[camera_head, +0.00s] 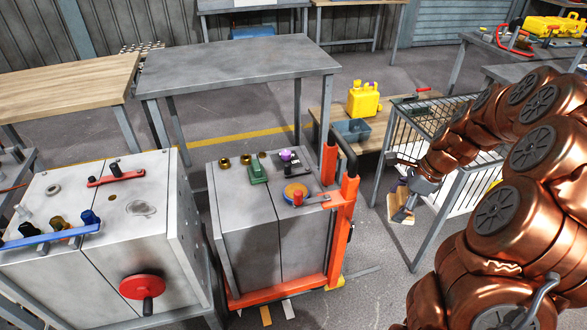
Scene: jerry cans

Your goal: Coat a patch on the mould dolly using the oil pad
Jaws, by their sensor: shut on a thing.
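The mould dolly (250,246) is a grey split metal block on an orange wheeled frame, in the lower middle of the head view. Its top holds brass rings, a green block (257,170), a purple-topped part (286,155) and an orange disc (296,193) with a red lever. My gripper (407,189) is to the right of the dolly, beside the wire cage, apart from the dolly. It is shut on a small tan piece, which seems to be the oil pad (402,213). The fingertips and the pad's underside are hard to make out.
A larger grey mould (110,240) with a red handwheel stands left of the dolly. A grey table (240,68) is behind. A wire cage (455,145) is close to my arm.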

